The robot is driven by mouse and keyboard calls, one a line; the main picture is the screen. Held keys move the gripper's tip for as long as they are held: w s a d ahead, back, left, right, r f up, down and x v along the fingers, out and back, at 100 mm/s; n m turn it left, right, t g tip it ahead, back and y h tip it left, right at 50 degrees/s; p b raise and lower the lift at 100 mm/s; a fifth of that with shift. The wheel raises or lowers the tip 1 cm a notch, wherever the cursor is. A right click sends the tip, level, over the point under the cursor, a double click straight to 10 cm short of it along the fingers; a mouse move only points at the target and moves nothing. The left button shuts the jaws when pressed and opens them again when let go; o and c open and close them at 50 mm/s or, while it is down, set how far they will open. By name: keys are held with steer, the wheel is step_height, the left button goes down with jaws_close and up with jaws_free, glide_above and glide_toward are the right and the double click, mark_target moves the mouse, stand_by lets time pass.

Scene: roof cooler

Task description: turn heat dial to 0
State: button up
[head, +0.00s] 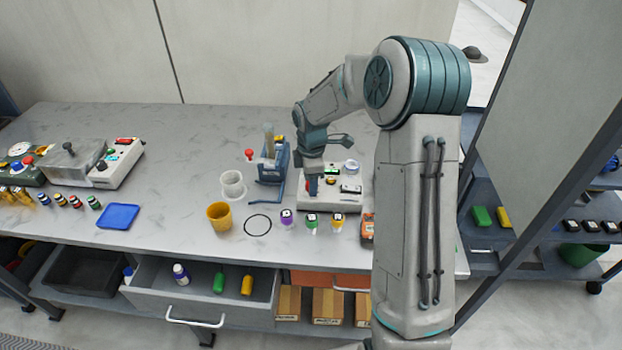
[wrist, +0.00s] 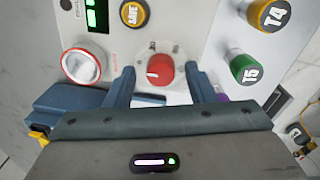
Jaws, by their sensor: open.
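A red round dial (wrist: 160,71) with a short white mark sits on a pale plate on the white device. It is the likely heat dial, though I cannot read its label. My gripper (wrist: 159,75) is open, with one blue fingertip on each side of the dial; gaps show between them, and I cannot tell its height above the panel. In the head view my gripper (head: 312,185) points down over the left part of the white device (head: 343,203) and hides part of it. The scale numbers are too small to read.
In the wrist view, a red-rimmed round part (wrist: 82,65), a yellow button (wrist: 134,13) and a green display (wrist: 96,17) are near the dial. Vials T4 (wrist: 270,14) and T5 (wrist: 243,69) stand close by on the right. A yellow cup (head: 219,217) stands left.

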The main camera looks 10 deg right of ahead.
step_height(320, 180, up, 14)
steer(key=b, duration=0.1)
steer(key=shift+s, duration=0.3)
steer(key=shift+s, duration=0.1)
steer(key=s+m+t, duration=0.2)
steer(key=s+m, duration=1.5)
steer(key=s, duration=1)
steer(key=shift+s, duration=0.25)
